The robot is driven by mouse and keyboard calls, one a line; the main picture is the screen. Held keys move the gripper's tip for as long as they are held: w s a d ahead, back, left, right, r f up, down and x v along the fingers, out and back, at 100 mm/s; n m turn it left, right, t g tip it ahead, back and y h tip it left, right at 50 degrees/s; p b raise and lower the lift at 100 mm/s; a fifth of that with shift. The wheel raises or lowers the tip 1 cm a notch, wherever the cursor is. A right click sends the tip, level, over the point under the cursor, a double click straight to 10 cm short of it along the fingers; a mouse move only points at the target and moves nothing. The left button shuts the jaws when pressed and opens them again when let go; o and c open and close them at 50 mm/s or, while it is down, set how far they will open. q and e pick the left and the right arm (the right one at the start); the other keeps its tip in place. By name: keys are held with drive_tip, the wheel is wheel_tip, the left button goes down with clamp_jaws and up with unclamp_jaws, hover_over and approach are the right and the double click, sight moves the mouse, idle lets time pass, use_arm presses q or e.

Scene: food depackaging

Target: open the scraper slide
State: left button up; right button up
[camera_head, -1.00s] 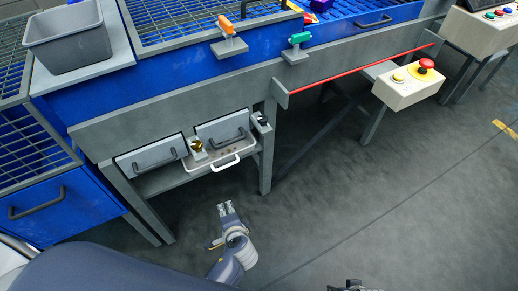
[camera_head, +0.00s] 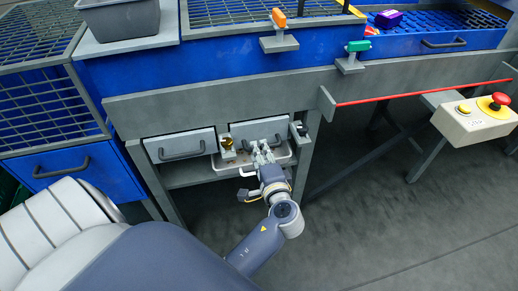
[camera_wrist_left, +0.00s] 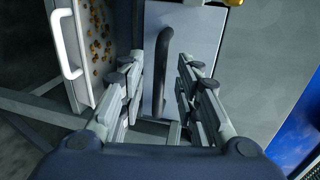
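Two grey slide fronts with dark bar handles sit side by side under the machine, the left front (camera_head: 180,146) and the right front (camera_head: 258,130). No label shows which is the scraper slide. Both look shut. My left gripper (camera_head: 262,152) is at the right front, partly covering its handle. In the left wrist view my left gripper (camera_wrist_left: 160,62) is open, with the dark handle (camera_wrist_left: 163,72) running between its fingers and the grey front (camera_wrist_left: 202,28) behind. I see no finger closed on the handle. My right gripper is not in view.
A tray with a white handle (camera_wrist_left: 62,42) and brown crumbs (camera_wrist_left: 98,30) lies beside the handle. A brass-coloured knob (camera_head: 227,143) sits between the fronts. A table leg (camera_head: 304,165) stands to the right. A red emergency button (camera_head: 500,99) is farther right.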

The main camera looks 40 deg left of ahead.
use_arm(q)
drive_tip(key=shift+x, duration=1.6)
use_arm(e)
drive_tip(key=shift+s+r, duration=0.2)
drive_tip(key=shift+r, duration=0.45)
use_arm(q)
drive_tip(key=shift+c, duration=0.3)
clamp_jaws()
drive_tip(key=shift+d, duration=0.1)
